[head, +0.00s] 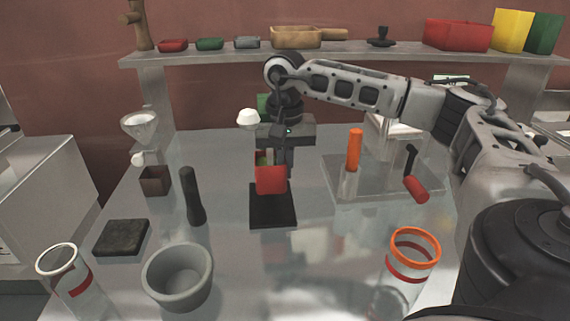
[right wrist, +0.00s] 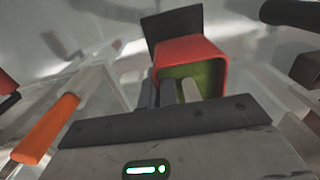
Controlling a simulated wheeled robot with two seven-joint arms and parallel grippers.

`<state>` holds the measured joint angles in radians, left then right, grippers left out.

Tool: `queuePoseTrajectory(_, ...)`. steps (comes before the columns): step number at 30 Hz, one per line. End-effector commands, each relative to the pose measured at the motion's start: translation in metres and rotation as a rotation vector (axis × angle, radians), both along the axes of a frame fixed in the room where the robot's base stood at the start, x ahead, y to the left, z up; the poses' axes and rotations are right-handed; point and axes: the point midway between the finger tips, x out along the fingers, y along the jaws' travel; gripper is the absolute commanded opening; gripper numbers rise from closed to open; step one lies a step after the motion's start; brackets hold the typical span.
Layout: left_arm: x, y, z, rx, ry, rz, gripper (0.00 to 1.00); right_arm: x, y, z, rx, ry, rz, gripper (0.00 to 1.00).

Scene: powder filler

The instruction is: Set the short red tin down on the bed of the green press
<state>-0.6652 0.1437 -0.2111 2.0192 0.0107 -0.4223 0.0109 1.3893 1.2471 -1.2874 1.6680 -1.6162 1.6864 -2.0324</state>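The short red tin (head: 270,180) has a red outside and a green inside. In the head view it is over the rear part of a black plate (head: 273,208), which looks like the press bed. I cannot tell whether its bottom touches the plate. A green part (head: 263,103), apparently the green press, shows behind my gripper and is mostly hidden. My right gripper (head: 284,165) points down and appears shut on the tin. In the right wrist view the fingers (right wrist: 168,94) overlap the open side of the tin (right wrist: 190,52). My left gripper is not in view.
A dark cylinder (head: 193,197) stands left of the plate. A clear stand with an orange handle (head: 354,150) is to the right. A grey bowl (head: 178,278), a dark slab (head: 121,237) and clear tubes are nearer. A shelf (head: 355,49) runs along the back.

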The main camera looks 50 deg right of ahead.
Motion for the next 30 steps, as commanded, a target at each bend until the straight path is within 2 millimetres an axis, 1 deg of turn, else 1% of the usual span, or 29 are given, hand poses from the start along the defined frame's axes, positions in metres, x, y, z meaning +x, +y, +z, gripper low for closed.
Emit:
queuePoseTrajectory(1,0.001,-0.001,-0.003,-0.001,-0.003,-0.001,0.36,0.0,0.0,-0.005,0.0,-0.001,0.0,0.0)
queuePoseTrajectory(18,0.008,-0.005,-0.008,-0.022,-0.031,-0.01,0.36,0.0,0.0,-0.039,0.001,-0.001,-0.001,0.0)
queuePoseTrajectory(24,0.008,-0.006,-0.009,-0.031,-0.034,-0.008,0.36,0.0,0.0,-0.046,0.0,-0.001,-0.001,0.0)
queuePoseTrajectory(30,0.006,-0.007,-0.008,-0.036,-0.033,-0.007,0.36,0.0,0.0,-0.046,0.0,-0.001,-0.001,0.0)
